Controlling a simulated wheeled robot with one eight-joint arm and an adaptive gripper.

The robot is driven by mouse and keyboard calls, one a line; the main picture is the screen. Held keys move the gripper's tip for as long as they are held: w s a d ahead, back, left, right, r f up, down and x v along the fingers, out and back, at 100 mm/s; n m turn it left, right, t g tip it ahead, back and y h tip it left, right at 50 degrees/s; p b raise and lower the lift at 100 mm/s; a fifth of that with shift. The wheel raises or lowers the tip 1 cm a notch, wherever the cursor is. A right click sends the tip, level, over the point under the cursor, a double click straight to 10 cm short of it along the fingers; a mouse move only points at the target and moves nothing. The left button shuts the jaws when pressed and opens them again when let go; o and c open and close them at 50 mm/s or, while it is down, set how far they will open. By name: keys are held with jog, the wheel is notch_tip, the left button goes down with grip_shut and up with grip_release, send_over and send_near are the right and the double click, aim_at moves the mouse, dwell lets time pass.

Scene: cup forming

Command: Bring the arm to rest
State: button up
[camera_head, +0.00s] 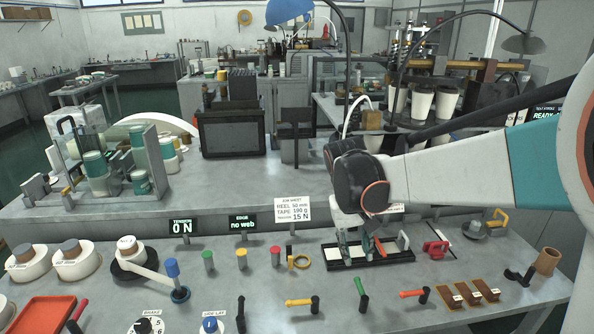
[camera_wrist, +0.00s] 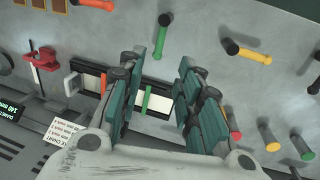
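My gripper (camera_head: 357,246) hangs fingers-down from my arm, over a black-framed tray (camera_head: 340,266) on the front bench. In the wrist view its two teal-padded fingers (camera_wrist: 160,60) stand apart with a clear gap and nothing held between them. Below that gap, a green bar (camera_wrist: 148,99) lies across a white plate (camera_wrist: 157,101) in the tray. An orange-red bar (camera_wrist: 103,82) lies across the tray beside the left finger. My arm reaches in from the right in the head view and hides part of the bench behind it. How high the fingertips are above the tray is hard to tell.
A red clamp (camera_head: 435,248) stands right of the tray. Upright pegs (camera_head: 275,256) and coloured-handled tools (camera_head: 414,294) surround it. Dark display signs (camera_head: 181,227) stand behind. White cups (camera_head: 447,101) sit on a rear machine. Bare bench lies in front, near the lower middle.

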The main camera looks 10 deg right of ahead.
jog(key=s+r+t+y, duration=0.1)
jog(key=s+r+t, duration=0.1)
jog(key=s, duration=0.7)
jog(key=s+r+t+y, duration=0.1)
jog(key=s+r+t, duration=0.1)
jog(key=s+t, duration=0.3)
jog(key=s, duration=0.4)
jog(key=shift+s+a+r, duration=0.25)
jog(key=shift+s+a, duration=0.05)
jog(key=shift+a, duration=0.1)
